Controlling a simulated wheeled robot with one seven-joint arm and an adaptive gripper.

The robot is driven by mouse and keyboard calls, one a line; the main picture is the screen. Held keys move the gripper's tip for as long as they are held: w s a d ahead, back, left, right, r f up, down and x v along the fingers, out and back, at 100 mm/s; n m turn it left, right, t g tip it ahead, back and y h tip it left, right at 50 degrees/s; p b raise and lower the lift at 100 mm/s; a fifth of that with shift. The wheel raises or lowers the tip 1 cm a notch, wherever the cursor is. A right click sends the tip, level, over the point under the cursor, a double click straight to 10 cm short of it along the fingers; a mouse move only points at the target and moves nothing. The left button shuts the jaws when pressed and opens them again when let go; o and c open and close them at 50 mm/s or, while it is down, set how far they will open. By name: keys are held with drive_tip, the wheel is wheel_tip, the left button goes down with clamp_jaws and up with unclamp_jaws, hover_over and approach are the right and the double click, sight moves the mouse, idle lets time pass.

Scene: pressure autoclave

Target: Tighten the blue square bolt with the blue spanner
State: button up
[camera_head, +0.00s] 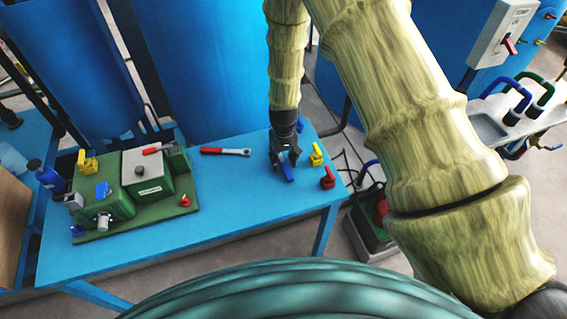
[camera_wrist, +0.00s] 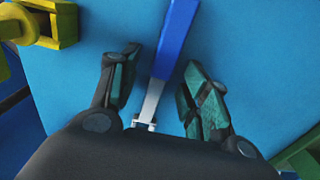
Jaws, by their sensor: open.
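The blue spanner (camera_wrist: 176,42) lies on the blue table, with its blue handle and silver shaft showing between my fingers in the wrist view. Part of its blue handle (camera_head: 286,173) also shows below my gripper (camera_head: 284,160) in the head view. My gripper (camera_wrist: 161,90) is open, one finger on each side of the spanner, with gaps visible. The green machine (camera_head: 122,208) at the left of the table carries a small blue piece (camera_head: 78,231) at its base's front left corner and a blue block (camera_head: 103,190) on top. I cannot tell which is the square bolt.
A red-handled spanner (camera_head: 225,151) lies on the blue table (camera_head: 240,205) between the machine and my gripper. A yellow fitting (camera_head: 316,156) and a red fitting (camera_head: 328,179) stand right of my gripper. Blue tanks (camera_head: 200,70) rise behind. The table's front middle is clear.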

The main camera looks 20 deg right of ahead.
clamp_jaws()
drive_tip(key=shift+r, duration=0.15)
